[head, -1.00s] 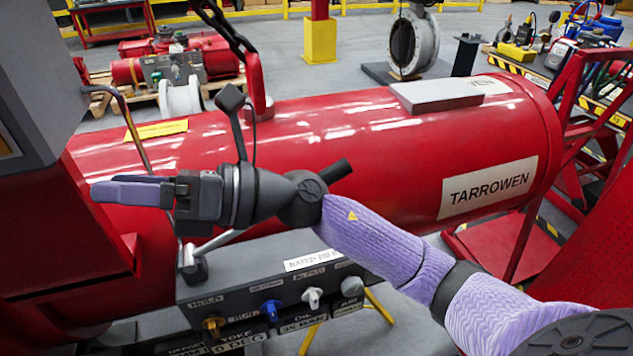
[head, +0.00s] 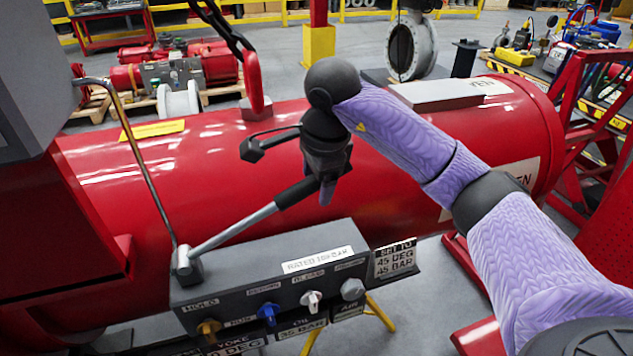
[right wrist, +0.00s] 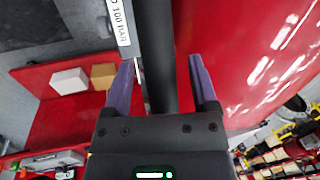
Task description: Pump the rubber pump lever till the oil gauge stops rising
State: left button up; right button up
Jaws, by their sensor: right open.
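The pump lever is a bare metal rod (head: 235,228) with a black rubber grip (head: 297,192). It slants up to the right from a pivot (head: 187,264) on the grey control box (head: 270,270). My right gripper (head: 327,190) points down at the grip's upper end, with its purple fingers partly hidden. In the right wrist view the black grip (right wrist: 157,50) runs between the two open fingers (right wrist: 161,80), with a gap on the right side. The oil readout (head: 303,327) low on the box seems to read 35 BAR. My left gripper is not in view.
A sign (head: 395,260) beside the box reads set to 45 DEG, 45 BAR. Gold, blue, white and grey knobs line the box front. The big red cylinder (head: 220,150) lies close behind the lever. A thin bent pipe (head: 140,150) rises left of the pivot.

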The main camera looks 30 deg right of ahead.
jog(key=shift+f, duration=0.15)
grip_shut()
dwell(0.4)
dwell(1.0)
